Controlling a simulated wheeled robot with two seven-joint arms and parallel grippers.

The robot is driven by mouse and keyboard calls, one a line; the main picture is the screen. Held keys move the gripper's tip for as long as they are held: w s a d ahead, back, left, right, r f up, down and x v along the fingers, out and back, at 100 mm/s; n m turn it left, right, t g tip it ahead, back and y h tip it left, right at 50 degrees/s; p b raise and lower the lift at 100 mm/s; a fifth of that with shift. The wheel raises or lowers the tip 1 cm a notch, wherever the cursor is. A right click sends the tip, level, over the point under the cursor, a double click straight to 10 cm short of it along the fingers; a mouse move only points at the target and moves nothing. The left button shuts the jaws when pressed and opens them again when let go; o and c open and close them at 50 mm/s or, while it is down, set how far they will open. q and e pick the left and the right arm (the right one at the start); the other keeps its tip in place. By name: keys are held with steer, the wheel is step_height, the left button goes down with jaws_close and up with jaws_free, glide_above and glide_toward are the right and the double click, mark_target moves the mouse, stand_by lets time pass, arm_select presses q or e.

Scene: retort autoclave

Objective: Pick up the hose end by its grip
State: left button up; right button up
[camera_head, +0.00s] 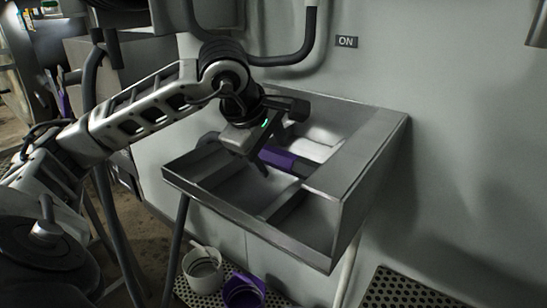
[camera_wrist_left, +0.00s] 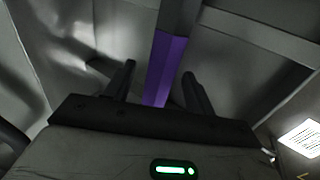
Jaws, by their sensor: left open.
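The hose end's purple grip (camera_head: 283,159) lies in a grey metal tray (camera_head: 345,190) fixed at the wall. A grey part of the hose end (camera_wrist_left: 180,14) continues beyond the purple in the left wrist view. My left gripper (camera_head: 277,143) is open over the tray, right at the grip. The gripper body hides part of the hose end in the head view. My right gripper is not in view.
The tray has raised walls and a cross divider around the grip. A white bucket (camera_head: 202,268) and a purple bucket (camera_head: 243,291) stand on the floor below. A dark hose (camera_head: 300,48) hangs on the wall behind, beside an ON sign (camera_head: 346,42).

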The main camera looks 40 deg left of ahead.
mark_target(270, 151)
arm_select(q)
jaws_close()
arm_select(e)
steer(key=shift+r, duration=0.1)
arm_select(q)
steer(key=shift+r, duration=0.1)
